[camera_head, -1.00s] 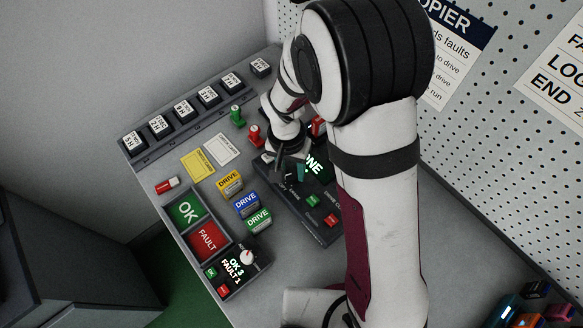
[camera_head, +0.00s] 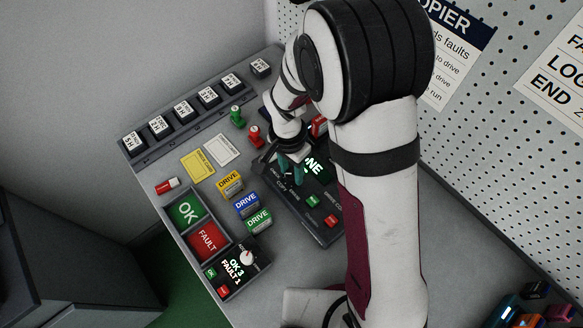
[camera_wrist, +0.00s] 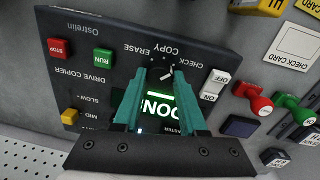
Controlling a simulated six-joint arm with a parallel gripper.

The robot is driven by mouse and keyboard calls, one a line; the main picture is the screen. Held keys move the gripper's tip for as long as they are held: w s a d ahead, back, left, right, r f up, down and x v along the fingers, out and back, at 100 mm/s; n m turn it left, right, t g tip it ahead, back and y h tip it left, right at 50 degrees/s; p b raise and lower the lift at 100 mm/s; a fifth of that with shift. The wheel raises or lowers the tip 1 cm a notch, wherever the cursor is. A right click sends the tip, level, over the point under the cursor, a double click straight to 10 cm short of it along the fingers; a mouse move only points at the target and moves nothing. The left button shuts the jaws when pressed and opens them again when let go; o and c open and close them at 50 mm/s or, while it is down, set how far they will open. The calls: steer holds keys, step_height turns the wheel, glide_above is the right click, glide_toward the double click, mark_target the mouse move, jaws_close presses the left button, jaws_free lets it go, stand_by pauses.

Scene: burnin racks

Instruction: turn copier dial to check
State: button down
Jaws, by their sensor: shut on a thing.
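The drive copier (camera_head: 322,233) is a dark box on the bench; in the wrist view it appears upside down (camera_wrist: 85,30). Its lit screen (camera_wrist: 157,107) reads DONE, partly covered by my fingers. The dial (camera_wrist: 166,74) is a small dark knob with a white mark, below the COPY and ERASE print. My gripper (camera_wrist: 163,75) has teal fingers, closed on the dial from both sides. In the head view my gripper (camera_head: 292,180) is over the copier and hides the dial. The dial's exact setting is unclear.
Yellow, blue and green drives (camera_head: 247,206) stand left of the copier. The OK and FAULT trays (camera_head: 208,240) lie further left. Red and green stamps (camera_head: 255,136) stand near the cards (camera_head: 222,150). An ON/OFF switch (camera_wrist: 214,86) is close beside my fingers.

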mark_target(289, 172)
steer(key=shift+c, duration=2.3)
jaws_free()
step_height(289, 172, up, 16)
steer(key=shift+w+a, duration=0.3)
steer(key=shift+a, duration=0.05)
steer(key=s+d+n+y, duration=0.1)
steer(key=s+d, duration=0.4)
steer(key=s, duration=0.4)
steer(key=s+d+r+y, duration=0.1)
steer(key=s+d, duration=0.4)
steer(key=s, duration=0.4)
steer(key=shift+s+d+n, duration=0.2)
steer(key=shift+s+n, duration=0.2)
